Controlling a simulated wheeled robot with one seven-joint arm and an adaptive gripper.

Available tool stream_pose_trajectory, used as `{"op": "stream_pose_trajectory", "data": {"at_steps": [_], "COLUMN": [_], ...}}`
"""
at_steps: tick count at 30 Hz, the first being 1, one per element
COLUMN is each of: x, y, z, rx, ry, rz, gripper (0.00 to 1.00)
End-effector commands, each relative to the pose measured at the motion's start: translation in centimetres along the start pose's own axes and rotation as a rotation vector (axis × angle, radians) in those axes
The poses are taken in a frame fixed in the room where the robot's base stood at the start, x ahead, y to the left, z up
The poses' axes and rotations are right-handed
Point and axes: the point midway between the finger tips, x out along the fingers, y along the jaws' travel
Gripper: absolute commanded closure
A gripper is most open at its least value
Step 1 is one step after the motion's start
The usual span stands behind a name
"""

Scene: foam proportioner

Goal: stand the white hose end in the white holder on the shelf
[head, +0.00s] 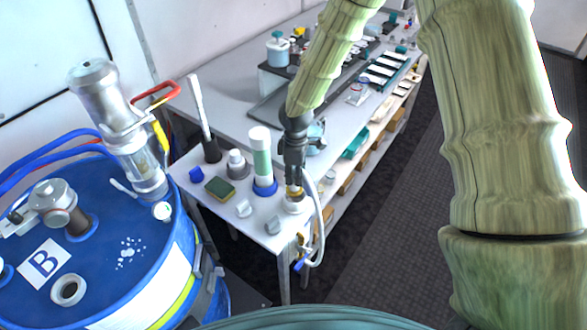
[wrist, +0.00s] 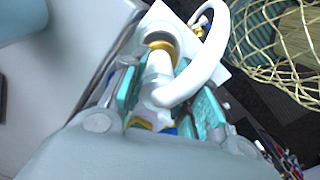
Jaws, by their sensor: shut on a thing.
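My gripper (head: 294,176) is shut on the white hose end, near the front corner of the shelf. In the wrist view, the teal pads of my gripper (wrist: 163,92) lie on both sides of the white hose end (wrist: 158,68). A gold ring is at its far end. The white hose (head: 319,222) bends away and hangs over the shelf's edge. The white holder (head: 293,206) stands on the shelf directly below my gripper; its round rim also shows in the wrist view (wrist: 152,29). The gold ring is at the holder's mouth; I cannot tell how deep it sits.
A white and green cylinder (head: 261,158) in a blue base stands close left of my gripper. A sponge (head: 220,188), a grey-capped bottle (head: 237,163) and a brush (head: 200,115) are farther left. A blue drum (head: 110,265) stands left of the shelf (head: 185,160). Dark floor lies right.

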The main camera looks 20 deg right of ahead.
Motion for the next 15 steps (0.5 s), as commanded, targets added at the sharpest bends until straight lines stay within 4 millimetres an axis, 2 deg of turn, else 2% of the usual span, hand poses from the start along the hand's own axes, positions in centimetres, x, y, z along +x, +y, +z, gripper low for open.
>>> {"op": "stream_pose_trajectory", "data": {"at_steps": [15], "x": [4.1], "y": [0.0], "z": [-0.1], "rx": [0.000], "ry": [0.000], "rz": [0.001], "gripper": [1.00]}}
